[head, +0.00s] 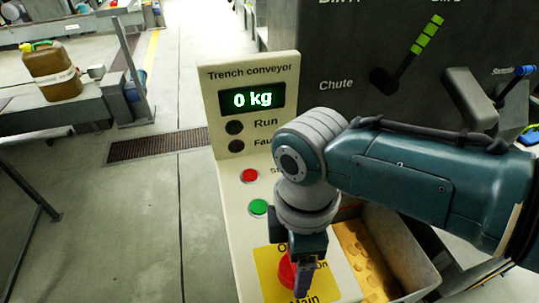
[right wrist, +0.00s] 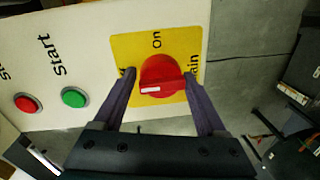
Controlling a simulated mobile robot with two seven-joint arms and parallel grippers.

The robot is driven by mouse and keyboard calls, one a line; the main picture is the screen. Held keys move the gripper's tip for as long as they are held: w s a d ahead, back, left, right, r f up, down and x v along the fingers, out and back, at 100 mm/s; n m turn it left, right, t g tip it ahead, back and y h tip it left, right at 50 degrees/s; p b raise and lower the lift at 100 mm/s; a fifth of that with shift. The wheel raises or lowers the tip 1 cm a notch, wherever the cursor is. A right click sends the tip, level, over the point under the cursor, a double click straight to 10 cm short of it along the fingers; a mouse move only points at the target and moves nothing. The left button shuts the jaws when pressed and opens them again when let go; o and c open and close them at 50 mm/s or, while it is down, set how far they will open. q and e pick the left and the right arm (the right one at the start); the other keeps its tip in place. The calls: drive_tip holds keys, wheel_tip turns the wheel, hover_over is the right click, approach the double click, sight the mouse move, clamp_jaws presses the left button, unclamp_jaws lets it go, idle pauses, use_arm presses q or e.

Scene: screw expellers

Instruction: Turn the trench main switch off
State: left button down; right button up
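The trench main switch is a red rotary knob (right wrist: 163,76) on a yellow plate (right wrist: 125,50). In the right wrist view its white mark points left, away from the "On" label above it; the label on the left is hidden by a finger. The knob also shows in the head view (head: 287,270), partly behind my gripper. My right gripper (right wrist: 160,76) is open, with one finger on each side of the knob; I cannot tell whether either touches. It points down at the plate in the head view (head: 300,285). My left gripper is not in view.
The cream Trench conveyor panel (head: 207,82) has a display (head: 252,98) reading "0 kg" and two dark lamps. A red button (head: 249,175) and a green button (head: 258,207) sit above the switch. A bin (head: 410,250) stands to the right.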

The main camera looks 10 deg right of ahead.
drive_tip(key=o, duration=0.3)
drive_tip(key=r, duration=0.3)
drive_tip(key=r+p, duration=0.1)
drive_tip(key=r, duration=0.2)
drive_tip(key=w+r+p, duration=0.1)
drive_tip(key=r, duration=0.2)
drive_tip(key=shift+r, duration=0.5)
drive_tip(key=shift+s, duration=0.1)
